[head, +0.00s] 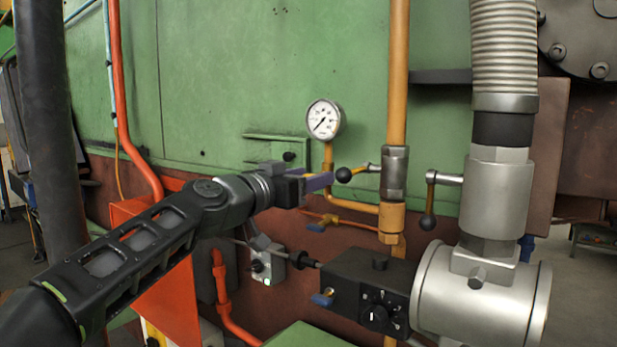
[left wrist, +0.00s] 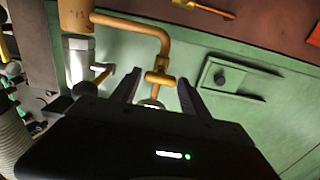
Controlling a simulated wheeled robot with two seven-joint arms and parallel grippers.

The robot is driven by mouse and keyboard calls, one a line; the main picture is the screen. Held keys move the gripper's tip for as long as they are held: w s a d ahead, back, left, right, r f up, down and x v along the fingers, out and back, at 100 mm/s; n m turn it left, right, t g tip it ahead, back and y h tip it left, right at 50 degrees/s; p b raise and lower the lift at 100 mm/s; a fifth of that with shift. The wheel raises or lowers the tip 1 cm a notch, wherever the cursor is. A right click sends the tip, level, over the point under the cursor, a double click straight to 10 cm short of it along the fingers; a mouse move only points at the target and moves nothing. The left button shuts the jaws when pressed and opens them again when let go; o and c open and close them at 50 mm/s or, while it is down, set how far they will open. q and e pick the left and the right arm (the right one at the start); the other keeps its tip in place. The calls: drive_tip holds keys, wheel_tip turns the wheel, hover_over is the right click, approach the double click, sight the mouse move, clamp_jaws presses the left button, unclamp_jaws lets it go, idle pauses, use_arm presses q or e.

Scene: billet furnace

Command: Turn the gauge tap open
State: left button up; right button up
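The pressure gauge (head: 323,118) is round and white-faced, mounted on a thin yellow pipe (head: 328,154) in front of the green panel. In the left wrist view a small yellow tap (left wrist: 160,78) with a crosswise handle sits on this pipe (left wrist: 162,50). The gauge itself is mostly hidden there behind my gripper body. My left gripper (head: 318,182) is just below the gauge in the head view, hiding the tap. In the left wrist view my left gripper (left wrist: 158,92) is open, its fingers apart on either side of the tap's line. Contact cannot be told. My right gripper is not in view.
A silver valve (head: 395,172) with a black-balled lever (head: 344,175) stands close right of my left fingertips. Another lever (head: 428,222) hangs beside the large silver fitting (head: 492,205).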

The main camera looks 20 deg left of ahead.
use_arm(q)
drive_tip(key=c, duration=1)
drive_tip(key=shift+c, duration=0.2)
drive_tip(key=shift+n, duration=0.4)
drive_tip(key=n, duration=1.7)
drive_tip(key=shift+a+f, duration=0.2)
drive_tip(key=shift+a, duration=0.05)
drive_tip(key=o, duration=1.4)
